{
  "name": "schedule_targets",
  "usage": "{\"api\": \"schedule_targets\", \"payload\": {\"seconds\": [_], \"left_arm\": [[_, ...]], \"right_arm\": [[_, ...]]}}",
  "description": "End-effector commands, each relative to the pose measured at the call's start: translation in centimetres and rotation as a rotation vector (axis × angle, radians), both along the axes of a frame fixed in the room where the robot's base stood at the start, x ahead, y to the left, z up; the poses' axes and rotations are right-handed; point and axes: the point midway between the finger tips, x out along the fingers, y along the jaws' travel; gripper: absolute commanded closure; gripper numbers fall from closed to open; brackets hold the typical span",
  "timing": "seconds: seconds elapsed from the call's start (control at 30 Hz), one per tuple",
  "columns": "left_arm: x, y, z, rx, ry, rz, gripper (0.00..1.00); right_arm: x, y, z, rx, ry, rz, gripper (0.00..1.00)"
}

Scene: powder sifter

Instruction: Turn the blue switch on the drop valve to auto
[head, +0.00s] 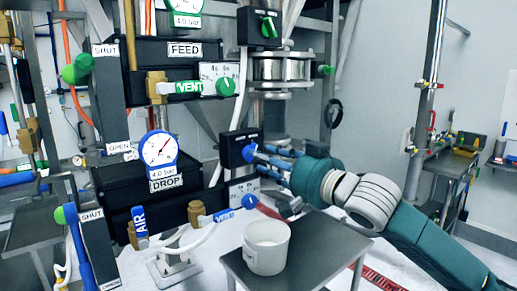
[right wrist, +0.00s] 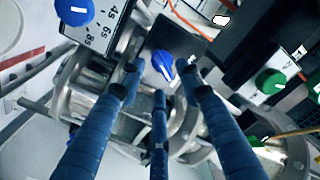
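The blue switch (head: 250,152) sits on the front of a black box (head: 233,150) right of the drop gauge. In the right wrist view the blue switch (right wrist: 163,66) shows a white pointer mark, tilted; its setting label cannot be read. My right gripper (head: 262,156) comes in from the right, its blue fingers close to the switch. In the right wrist view its three fingers (right wrist: 163,80) are spread apart, with the switch just beyond the tips and nothing between them. Whether a fingertip touches the switch or box cannot be told. My left gripper is out of view.
Below the box is a white timer panel (right wrist: 104,24) with another blue knob (right wrist: 75,10). A white bucket (head: 266,247) stands on a grey stand (head: 312,250) below my right arm.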

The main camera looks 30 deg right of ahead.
Motion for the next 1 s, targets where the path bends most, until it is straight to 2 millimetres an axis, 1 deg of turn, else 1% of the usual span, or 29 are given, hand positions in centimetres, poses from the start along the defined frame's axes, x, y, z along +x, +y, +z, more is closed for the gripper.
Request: {"api": "schedule_targets", "payload": {"seconds": [0.03, 0.1, 0.3, 0.67, 0.77, 0.8, 0.83, 0.87, 1.0], "left_arm": [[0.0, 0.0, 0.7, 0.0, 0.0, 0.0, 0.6], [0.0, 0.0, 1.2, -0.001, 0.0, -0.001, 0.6], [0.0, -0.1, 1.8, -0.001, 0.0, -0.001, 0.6], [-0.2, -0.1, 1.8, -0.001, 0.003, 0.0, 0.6], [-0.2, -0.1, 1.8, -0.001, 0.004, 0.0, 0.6], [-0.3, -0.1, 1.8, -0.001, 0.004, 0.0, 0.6], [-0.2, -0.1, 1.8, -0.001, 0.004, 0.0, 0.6], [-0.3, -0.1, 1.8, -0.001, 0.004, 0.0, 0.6], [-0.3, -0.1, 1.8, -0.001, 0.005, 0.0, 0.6]], "right_arm": [[0.6, 0.0, 0.4, -0.002, 0.0, 0.0, 0.65], [1.4, 0.0, 0.5, 0.002, -0.002, -0.001, 0.65], [2.7, 0.2, 0.2, 0.0, 0.0, -0.001, 0.65], [3.0, 0.2, -0.1, -0.001, 0.0, -0.001, 0.65], [3.0, 0.2, -0.1, -0.001, 0.0, -0.001, 0.82], [3.0, 0.2, -0.1, -0.001, 0.0, -0.001, 0.91], [3.0, 0.2, -0.1, -0.001, 0.0, -0.001, 0.96], [3.0, 0.2, -0.1, -0.001, 0.0, -0.001, 1.0], [3.0, 0.2, -0.1, -0.002, 0.0, -0.001, 1.0]]}}
